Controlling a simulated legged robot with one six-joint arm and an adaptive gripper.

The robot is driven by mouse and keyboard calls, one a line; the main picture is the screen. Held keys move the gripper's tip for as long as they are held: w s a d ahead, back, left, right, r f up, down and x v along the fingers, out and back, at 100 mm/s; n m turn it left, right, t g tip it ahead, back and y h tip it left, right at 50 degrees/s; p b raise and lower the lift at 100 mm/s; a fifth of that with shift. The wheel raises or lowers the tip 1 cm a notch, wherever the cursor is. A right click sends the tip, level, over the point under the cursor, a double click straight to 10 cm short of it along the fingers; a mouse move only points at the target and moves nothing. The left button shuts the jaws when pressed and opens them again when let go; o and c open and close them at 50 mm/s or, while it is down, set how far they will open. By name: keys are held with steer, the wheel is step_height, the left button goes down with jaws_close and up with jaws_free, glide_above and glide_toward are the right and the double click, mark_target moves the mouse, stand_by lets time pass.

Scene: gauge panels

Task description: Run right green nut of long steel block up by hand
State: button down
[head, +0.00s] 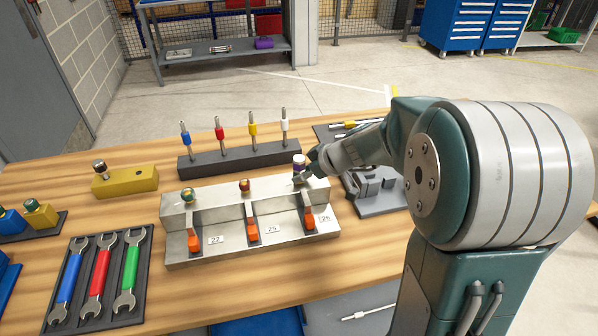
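The long steel block (255,235) lies on the wooden table, with a raised back step carrying three studs and nuts. The left nut (187,195) looks green and the middle nut (244,187) reddish-brown. My gripper (303,174) is at this right stud, coming in from the right. Its fingers are small and partly hidden, so I cannot tell whether they grip anything.
Orange-handled tools (252,229) stand along the block's front, beside number labels. A dark rack (232,158) of colored drivers is behind. Wrenches (97,275) lie on a tray at left, a yellow block (125,180) beyond. A grey fixture (375,190) sits right, partly behind my arm.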

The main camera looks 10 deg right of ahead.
steer(key=shift+s+m+t+h, duration=0.1)
steer(key=shift+m+t+h, duration=0.4)
steer(key=shift+m, duration=0.4)
steer(key=shift+s+a+f+m+t+h, duration=0.1)
steer(key=shift+m+t+h, duration=0.2)
steer(key=shift+m+h, duration=0.45)
steer(key=shift+s+a+m+h, duration=0.1)
steer(key=shift+m+h, duration=0.15)
steer(key=shift+m, duration=0.5)
steer(key=shift+m+t, duration=0.3)
steer(key=shift+m+h, duration=0.9)
